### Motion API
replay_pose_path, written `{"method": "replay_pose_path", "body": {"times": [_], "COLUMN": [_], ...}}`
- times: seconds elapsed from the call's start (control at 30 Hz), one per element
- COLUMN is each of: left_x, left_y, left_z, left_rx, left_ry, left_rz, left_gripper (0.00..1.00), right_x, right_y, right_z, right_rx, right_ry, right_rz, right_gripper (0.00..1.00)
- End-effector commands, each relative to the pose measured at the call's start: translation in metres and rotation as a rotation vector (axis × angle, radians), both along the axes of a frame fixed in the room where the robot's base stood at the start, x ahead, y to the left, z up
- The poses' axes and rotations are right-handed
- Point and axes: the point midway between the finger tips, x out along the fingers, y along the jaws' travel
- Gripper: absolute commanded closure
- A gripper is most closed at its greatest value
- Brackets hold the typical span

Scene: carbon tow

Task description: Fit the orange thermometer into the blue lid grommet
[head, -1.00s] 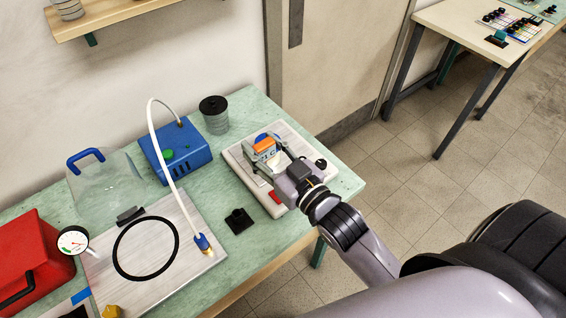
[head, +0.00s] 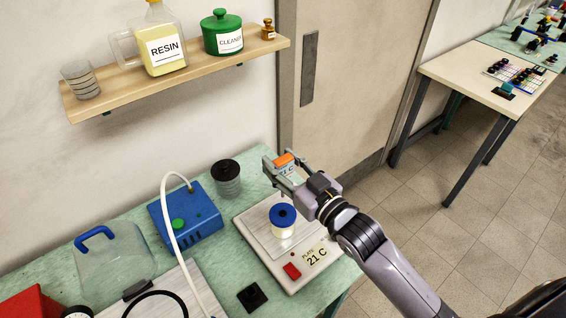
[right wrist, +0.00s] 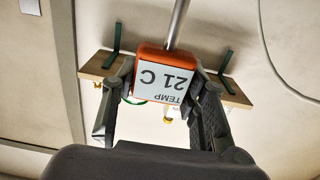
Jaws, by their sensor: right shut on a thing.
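My right gripper (head: 285,173) is shut on the orange thermometer (head: 284,160), gripping its boxy head by the sides. It is above and behind the hot plate in the head view, clear of the jar. In the right wrist view the thermometer (right wrist: 163,75) sits between the fingers (right wrist: 163,82), its display reading 21 C upside down. Its metal probe (right wrist: 179,22) runs toward the top edge of that view. The blue lid (head: 282,213) with a dark central hole sits on a small pale jar (head: 282,231), upright on the hot plate. My left gripper is out of view.
The hot plate (head: 307,272) has a red switch and a 21 C display. A blue pump box (head: 187,222) with a white hose, a grey canister (head: 227,182) and a black block (head: 252,296) stand nearby. A shelf (head: 190,80) holds resin and cleaner containers.

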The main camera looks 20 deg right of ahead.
Motion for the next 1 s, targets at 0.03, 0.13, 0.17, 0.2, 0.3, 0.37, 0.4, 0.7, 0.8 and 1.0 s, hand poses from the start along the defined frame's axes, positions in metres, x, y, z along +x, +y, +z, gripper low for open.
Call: {"method": "replay_pose_path", "body": {"times": [0.03,0.13,0.17,0.2,0.3,0.37,0.4,0.7,0.8,1.0], "left_x": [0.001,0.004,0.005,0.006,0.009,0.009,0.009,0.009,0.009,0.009], "left_y": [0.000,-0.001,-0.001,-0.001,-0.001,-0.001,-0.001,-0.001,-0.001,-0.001], "left_z": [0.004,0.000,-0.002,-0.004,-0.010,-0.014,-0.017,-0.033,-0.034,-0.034], "left_rx": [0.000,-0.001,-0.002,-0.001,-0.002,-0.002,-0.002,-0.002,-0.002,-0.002], "left_ry": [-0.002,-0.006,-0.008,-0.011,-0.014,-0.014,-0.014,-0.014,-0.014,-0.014], "left_rz": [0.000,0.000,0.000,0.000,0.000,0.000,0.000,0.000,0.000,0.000], "left_gripper": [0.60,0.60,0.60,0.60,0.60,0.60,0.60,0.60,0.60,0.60], "right_x": [0.000,0.000,0.000,0.000,0.000,0.000,0.000,0.000,0.000,0.000], "right_y": [0.000,0.000,0.000,0.000,0.000,0.000,0.000,0.000,0.000,0.000], "right_z": [0.002,-0.005,-0.007,-0.011,-0.020,-0.026,-0.030,-0.055,-0.058,-0.058], "right_rx": [0.000,0.000,0.000,0.000,0.000,-0.001,-0.001,0.000,-0.001,0.000], "right_ry": [0.000,0.000,0.000,0.001,0.001,0.001,0.000,0.000,0.000,-0.001], "right_rz": [0.000,0.000,0.000,0.000,-0.001,0.000,0.000,0.000,0.000,0.000], "right_gripper": [0.88,0.88,0.88,0.88,0.88,0.88,0.88,0.88,0.88,0.88]}}
